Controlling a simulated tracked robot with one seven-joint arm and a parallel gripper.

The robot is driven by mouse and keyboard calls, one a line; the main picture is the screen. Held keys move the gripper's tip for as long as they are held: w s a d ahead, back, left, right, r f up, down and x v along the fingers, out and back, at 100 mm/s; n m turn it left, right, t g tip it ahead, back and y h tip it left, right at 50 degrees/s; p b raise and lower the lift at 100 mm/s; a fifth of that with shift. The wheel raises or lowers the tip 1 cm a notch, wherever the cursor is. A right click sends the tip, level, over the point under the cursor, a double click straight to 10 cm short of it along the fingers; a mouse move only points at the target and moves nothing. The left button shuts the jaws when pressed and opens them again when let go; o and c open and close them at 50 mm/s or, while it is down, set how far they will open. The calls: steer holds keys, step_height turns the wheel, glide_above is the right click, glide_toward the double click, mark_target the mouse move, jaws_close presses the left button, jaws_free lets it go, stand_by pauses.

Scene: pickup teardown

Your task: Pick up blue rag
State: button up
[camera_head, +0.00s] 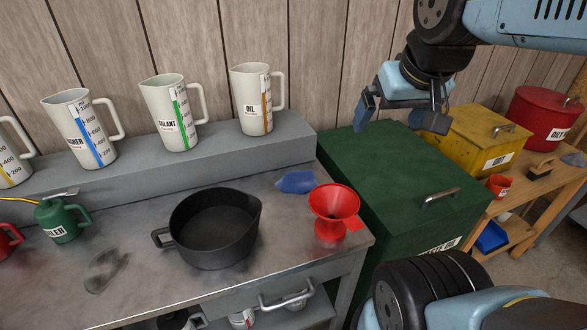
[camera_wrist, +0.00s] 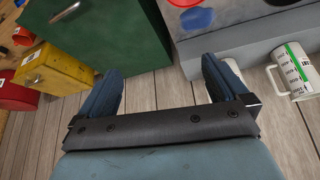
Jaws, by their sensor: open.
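The blue rag (camera_head: 297,182) lies crumpled on the grey metal bench, behind the red funnel and close to the raised back ledge. In the wrist view the blue rag (camera_wrist: 196,19) shows at the top, below the red funnel. My gripper (camera_head: 400,118) is open and empty. It is up in the air above the green bin, to the right of the rag and higher than it. In the wrist view its two blue fingers (camera_wrist: 165,80) are spread apart with nothing between them.
The red funnel (camera_head: 334,208) stands just in front of the rag. A black pan (camera_head: 212,232) sits to its left. Measuring jugs (camera_head: 171,112) stand on the back ledge. The green bin (camera_head: 395,180) adjoins the bench's right side. A yellow box (camera_head: 478,140) stands farther right.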

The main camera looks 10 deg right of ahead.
stand_by(0.4)
steer(key=n+g, duration=0.6)
steer(key=n, duration=1.4)
glide_above(301, 170)
step_height(301, 170, down, 14)
step_height(301, 170, down, 14)
steer(key=shift+r, duration=0.1)
steer(key=shift+c, duration=0.5)
steer(key=c, duration=0.7)
steer(key=shift+r, duration=5)
steer(key=shift+c, duration=0.2)
